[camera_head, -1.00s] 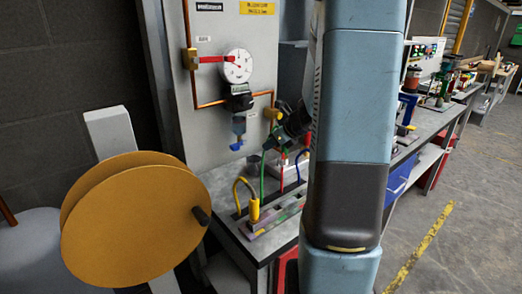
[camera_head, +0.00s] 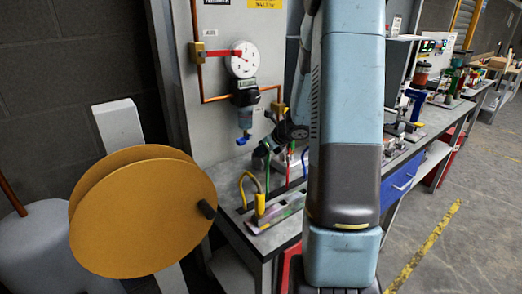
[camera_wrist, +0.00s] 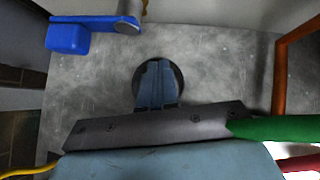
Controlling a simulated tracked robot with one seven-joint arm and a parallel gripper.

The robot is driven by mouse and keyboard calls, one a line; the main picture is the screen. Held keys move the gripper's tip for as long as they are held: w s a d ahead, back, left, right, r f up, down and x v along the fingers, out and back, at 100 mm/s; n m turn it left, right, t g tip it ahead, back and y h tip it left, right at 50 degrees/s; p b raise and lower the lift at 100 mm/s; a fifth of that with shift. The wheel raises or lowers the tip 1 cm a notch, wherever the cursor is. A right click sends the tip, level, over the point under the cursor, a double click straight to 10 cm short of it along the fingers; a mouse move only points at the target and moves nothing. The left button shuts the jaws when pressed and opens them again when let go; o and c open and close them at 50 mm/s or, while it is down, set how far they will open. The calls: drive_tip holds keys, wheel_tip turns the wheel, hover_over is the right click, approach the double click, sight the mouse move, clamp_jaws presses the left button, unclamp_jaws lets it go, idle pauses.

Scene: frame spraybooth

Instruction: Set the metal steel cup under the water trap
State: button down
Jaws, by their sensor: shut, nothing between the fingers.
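The water trap (camera_head: 245,118) hangs on the grey panel below a gauge, with a blue drain piece at its bottom. That blue piece (camera_wrist: 70,36) also shows at the upper left of the wrist view. In the wrist view my gripper (camera_wrist: 158,70) is shut, its two blue-grey fingers together. A dark round shape, apparently the steel cup's open top (camera_wrist: 179,76), lies around and behind the fingertips on the grey bench top. I cannot tell whether the fingertips are inside or above it. In the head view my arm and the cables hide most of this spot.
Yellow, green, red and blue cables stand on the bench, with a yellow plug (camera_head: 260,205) in front. A large orange reel (camera_head: 142,210) is at the front left. A copper pipe (camera_wrist: 293,65) is at the wrist view's right. Bare bench (camera_wrist: 85,95) surrounds the dark shape.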

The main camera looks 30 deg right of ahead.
drive_tip(key=w, duration=0.1)
drive_tip(key=w+a, duration=0.1)
drive_tip(key=w, duration=0.1)
drive_tip(key=shift+w+a, duration=0.1)
drive_tip(key=shift+a, duration=0.2)
drive_tip(key=v, duration=1)
drive_tip(key=c, duration=1.8)
unclamp_jaws()
drive_tip(key=shift+f, duration=0.1)
drive_tip(key=shift+c, duration=0.2)
